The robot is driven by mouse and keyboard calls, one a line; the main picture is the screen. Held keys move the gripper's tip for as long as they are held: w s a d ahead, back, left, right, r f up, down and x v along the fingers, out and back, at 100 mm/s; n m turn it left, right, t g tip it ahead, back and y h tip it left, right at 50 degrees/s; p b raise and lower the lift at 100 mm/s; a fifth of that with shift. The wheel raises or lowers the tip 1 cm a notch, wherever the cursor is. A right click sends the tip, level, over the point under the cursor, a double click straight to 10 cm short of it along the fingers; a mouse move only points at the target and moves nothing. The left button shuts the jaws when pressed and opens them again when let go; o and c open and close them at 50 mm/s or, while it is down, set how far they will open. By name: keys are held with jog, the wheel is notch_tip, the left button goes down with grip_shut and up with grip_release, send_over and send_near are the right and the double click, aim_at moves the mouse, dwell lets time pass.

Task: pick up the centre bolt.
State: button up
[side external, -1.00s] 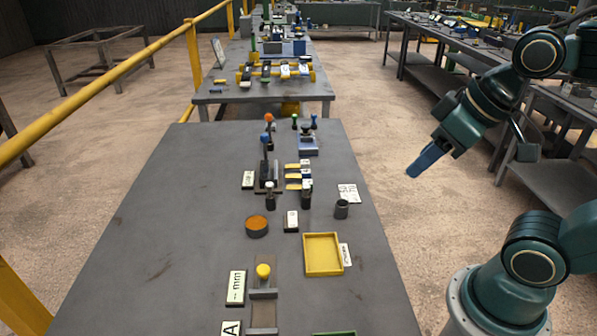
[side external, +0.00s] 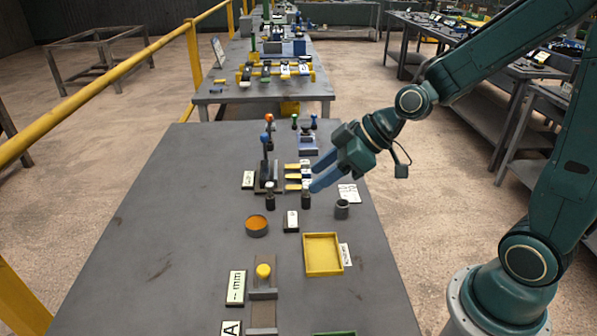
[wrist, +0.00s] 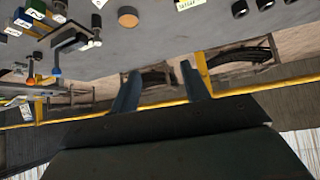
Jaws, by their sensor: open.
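My gripper (side external: 314,179) is open and empty, with blue fingers, above the right part of the grey bench in the side view. In the wrist view its two fingers (wrist: 160,68) stand apart with nothing between them. Small dark upright pieces stand in a row below and beside it: a left one (side external: 270,201), a middle one (side external: 306,201) near the fingertips, and a hollow-looking one (side external: 342,209) at the right. I cannot tell which is the centre bolt; they are too small. The picture does not show the fingers touching any of them.
An orange-topped round tin (side external: 256,225), a yellow tray (side external: 323,270) and a yellow knob (side external: 263,271) lie nearer. The bench's left side (side external: 170,230) is clear.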

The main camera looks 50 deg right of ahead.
jog(key=w+d+f+m+t+y, duration=0.1)
jog(key=w+d+f+t, duration=0.2)
jog(key=w+f, duration=0.35)
jog(key=m+t+h, duration=0.2)
jog(key=m+t, duration=0.1)
send_near(270, 189)
jog(key=s+d+r, duration=0.2)
jog(key=shift+s+a+f, duration=0.15)
jog(key=shift+s+a, duration=0.05)
jog(key=shift+w, duration=0.1)
jog(key=shift+x, duration=4.25)
jog(key=shift+d+f, duration=0.1)
jog(key=shift+h, duration=0.3)
jog(key=shift+f+x, duration=0.2)
jog(key=shift+x, duration=2.35)
